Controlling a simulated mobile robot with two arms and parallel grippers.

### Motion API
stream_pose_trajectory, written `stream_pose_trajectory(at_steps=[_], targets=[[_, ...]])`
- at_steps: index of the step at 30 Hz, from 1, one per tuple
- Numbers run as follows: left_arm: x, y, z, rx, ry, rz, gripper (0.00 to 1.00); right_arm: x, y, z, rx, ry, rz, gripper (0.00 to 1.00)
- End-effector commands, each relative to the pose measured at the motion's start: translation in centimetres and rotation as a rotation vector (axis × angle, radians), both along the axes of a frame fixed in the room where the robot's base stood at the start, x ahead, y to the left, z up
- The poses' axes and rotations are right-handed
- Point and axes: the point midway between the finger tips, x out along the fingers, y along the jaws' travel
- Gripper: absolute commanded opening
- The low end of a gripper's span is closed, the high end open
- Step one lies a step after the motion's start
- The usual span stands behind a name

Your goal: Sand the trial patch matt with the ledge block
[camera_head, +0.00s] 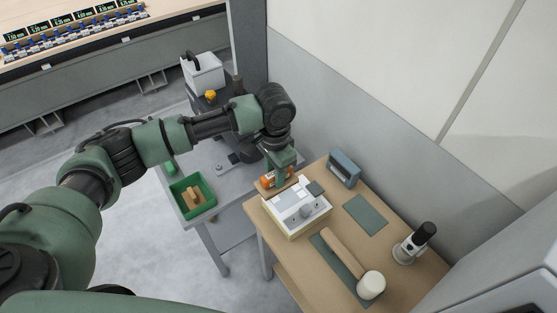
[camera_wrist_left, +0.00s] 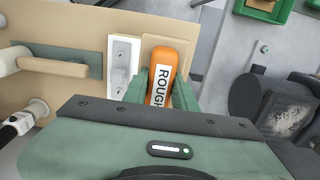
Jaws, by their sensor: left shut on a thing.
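My left gripper (camera_head: 279,173) is shut on an orange block (camera_head: 267,182) at the far left edge of the wooden bench. In the left wrist view the orange block (camera_wrist_left: 165,75) sits between the green fingers and carries the word "ROUGH"; a tan surface shows behind its far end. I cannot tell whether it touches the bench. Beside it stands a white-topped box (camera_head: 297,213) with a knob and small grey pieces; its white part shows in the left wrist view (camera_wrist_left: 123,60). No trial patch can be made out for sure. My right gripper is not in view.
The wooden bench (camera_head: 285,240) also holds a mallet (camera_head: 345,252) on a grey-green mat, a flat grey-green sheet (camera_head: 365,215), a blue-grey box (camera_head: 344,168) and a black-and-silver tool (camera_head: 414,243). A green bin (camera_head: 178,206) with wooden blocks stands on the grey table. A wall rises behind.

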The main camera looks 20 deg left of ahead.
Motion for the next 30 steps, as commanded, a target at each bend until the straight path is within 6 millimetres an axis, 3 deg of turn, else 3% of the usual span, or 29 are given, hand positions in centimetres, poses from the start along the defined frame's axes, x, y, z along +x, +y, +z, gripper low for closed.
stream_pose_trajectory(at_steps=[3,7,15,20,30], targets=[[0.0,0.0,0.0,-0.001,-0.001,-0.001,0.0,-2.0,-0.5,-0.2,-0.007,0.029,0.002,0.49],[0.0,0.0,0.0,-0.001,-0.001,0.0,0.0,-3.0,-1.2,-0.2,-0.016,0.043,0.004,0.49],[-0.1,0.0,0.4,0.0,0.001,0.0,0.0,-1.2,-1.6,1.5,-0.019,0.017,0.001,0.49],[-0.1,0.0,-1.7,-0.001,0.002,0.0,0.0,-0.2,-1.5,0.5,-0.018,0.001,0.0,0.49],[-0.1,0.0,-5.2,-0.001,0.001,0.001,0.0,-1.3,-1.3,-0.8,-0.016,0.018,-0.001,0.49]])
